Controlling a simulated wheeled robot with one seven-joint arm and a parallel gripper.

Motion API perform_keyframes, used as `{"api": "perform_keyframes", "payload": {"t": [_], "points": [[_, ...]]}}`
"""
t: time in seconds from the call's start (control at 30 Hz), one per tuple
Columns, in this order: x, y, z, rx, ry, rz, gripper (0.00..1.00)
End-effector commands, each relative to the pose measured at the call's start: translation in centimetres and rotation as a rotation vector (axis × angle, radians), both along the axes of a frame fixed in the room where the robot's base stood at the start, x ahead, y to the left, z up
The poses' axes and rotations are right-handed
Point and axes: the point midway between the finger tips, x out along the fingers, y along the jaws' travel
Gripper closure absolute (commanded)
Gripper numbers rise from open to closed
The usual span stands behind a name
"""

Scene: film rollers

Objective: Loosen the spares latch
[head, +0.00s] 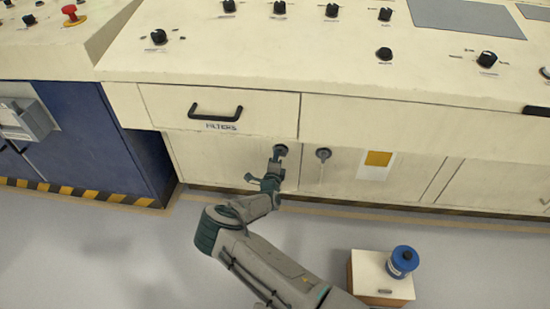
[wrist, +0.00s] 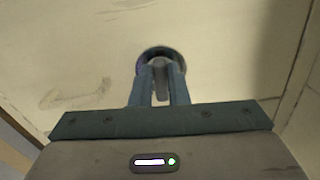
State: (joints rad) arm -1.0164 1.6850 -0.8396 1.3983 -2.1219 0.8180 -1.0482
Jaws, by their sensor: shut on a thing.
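A round dark latch (head: 281,148) sits on the left lower cabinet door, under the drawer marked FILTERS. My gripper (head: 276,158) is at this latch, with its fingers pointing at the panel. In the wrist view, my gripper (wrist: 161,70) has its two fingers on either side of the latch's grey lever (wrist: 161,82), shut on it. The lever hangs about straight down in that view. The latch's round base (wrist: 164,54) shows behind the fingertips, partly hidden. No readable label for spares shows on this door.
A second latch (head: 323,154) is just to the right, beside a yellow-and-white notice (head: 378,160). The FILTERS drawer handle (head: 215,112) juts out above left. A small box (head: 380,279) with a blue canister (head: 403,261) stands on the floor at lower right.

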Motion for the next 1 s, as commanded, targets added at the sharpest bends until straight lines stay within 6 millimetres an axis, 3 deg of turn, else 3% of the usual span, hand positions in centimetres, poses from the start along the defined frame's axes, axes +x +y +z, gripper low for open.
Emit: {"api": "perform_keyframes", "payload": {"t": [0.5, 0.53, 0.6, 1.0], "points": [[-0.02, 0.02, -0.08, -0.017, 0.002, 0.000, 1.00], [-0.01, 0.02, -0.08, -0.017, 0.002, 0.000, 0.77], [-0.01, 0.02, -0.07, -0.017, 0.002, 0.000, 0.64], [-0.95, 0.09, 0.11, -0.017, 0.002, 0.000, 0.64]]}}
